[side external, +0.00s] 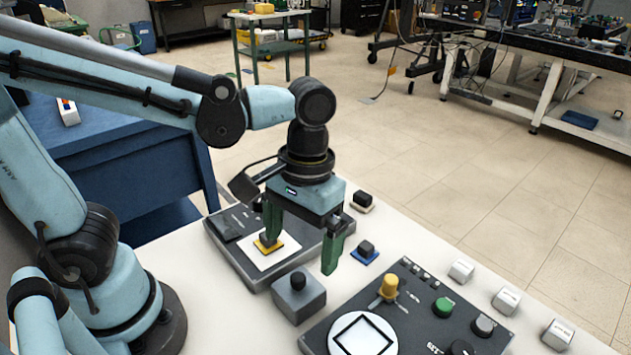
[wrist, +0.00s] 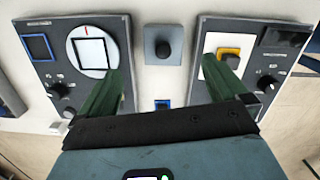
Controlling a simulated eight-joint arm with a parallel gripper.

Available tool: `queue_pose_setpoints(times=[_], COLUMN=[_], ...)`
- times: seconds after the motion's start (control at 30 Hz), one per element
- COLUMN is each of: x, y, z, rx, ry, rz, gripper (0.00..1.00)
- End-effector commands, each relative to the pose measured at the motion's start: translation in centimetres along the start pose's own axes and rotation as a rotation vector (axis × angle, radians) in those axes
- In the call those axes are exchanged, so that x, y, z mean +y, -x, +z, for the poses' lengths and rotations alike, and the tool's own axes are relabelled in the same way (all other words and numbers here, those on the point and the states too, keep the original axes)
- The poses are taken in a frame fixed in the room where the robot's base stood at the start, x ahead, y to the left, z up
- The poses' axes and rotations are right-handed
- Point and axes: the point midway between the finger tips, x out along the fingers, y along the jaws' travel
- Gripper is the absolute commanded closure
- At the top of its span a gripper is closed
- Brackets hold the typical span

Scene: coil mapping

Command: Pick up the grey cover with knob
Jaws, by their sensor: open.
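The grey cover with knob (side external: 299,300) is a square grey block with a round black knob on top. It sits on the white table between two dark panels. In the wrist view the cover (wrist: 177,50) lies at top centre, past the fingertips. My gripper (side external: 301,256) is open and empty, with its green fingers pointing down above the table. In the side view it hangs behind and above the cover, one finger over the left panel. In the wrist view my gripper (wrist: 166,72) has its fingers spread wide, either side of the cover's line.
A dark panel (side external: 222,240) carries a yellow piece (side external: 277,247) on a white square. The other panel (side external: 318,325) has a white disc (side external: 345,344), a yellow knob (side external: 389,286) and a green button (side external: 443,307). A small blue-based block (side external: 366,250) stands between them. Several white blocks lie right.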

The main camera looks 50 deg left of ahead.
Motion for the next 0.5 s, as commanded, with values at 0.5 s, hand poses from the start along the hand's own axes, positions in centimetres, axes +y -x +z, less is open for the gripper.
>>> queue_pose_setpoints(times=[0.5], x=[-0.1], y=[-3.8], z=[-0.1], rx=[0.002], ry=[0.000], rz=[0.001], gripper=[0.00])
